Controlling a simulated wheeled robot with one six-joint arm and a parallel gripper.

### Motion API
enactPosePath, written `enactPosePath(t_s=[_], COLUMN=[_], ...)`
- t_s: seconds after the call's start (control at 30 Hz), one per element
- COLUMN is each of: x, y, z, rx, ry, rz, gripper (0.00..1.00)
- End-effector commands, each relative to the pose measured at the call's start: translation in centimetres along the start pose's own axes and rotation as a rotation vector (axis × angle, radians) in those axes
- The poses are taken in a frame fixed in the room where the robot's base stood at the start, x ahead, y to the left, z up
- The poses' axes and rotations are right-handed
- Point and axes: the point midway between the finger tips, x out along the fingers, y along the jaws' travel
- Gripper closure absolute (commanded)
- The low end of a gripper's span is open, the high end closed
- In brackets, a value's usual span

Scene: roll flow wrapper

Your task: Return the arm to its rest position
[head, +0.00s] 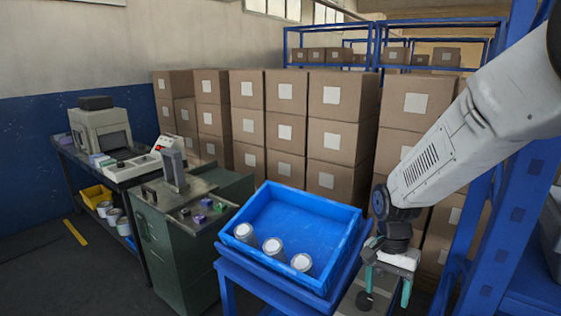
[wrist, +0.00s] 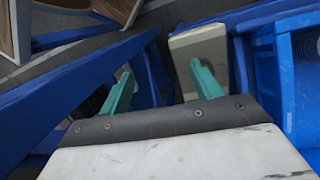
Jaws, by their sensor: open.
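My gripper (head: 386,292) has two green fingers and hangs low at the right of the head view, just right of the blue tray (head: 340,217). It is open, and nothing shows between its fingers. In the wrist view my gripper (wrist: 160,86) shows its two green fingers spread apart, with a pale flat piece behind the right finger. My white arm reaches in from the upper right of the head view and bends down at the wrist.
The blue tray holds three white-topped cans (head: 272,247) and rests on a blue stand. A green cabinet (head: 170,240) stands left of it. Stacked cardboard boxes (head: 333,137) line the back. A blue rack post (head: 505,215) stands close to my arm on the right.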

Motion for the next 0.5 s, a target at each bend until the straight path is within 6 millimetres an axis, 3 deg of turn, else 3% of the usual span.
enactPosePath(t_s=[0.3, 0.5], x=[-6.8, -9.3], y=[7.9, 12.2], z=[7.0, 10.9], rx=[-0.452, -0.644], ry=[0.008, 0.047], rz=[-0.007, -0.027], gripper=[0.36, 0.36])
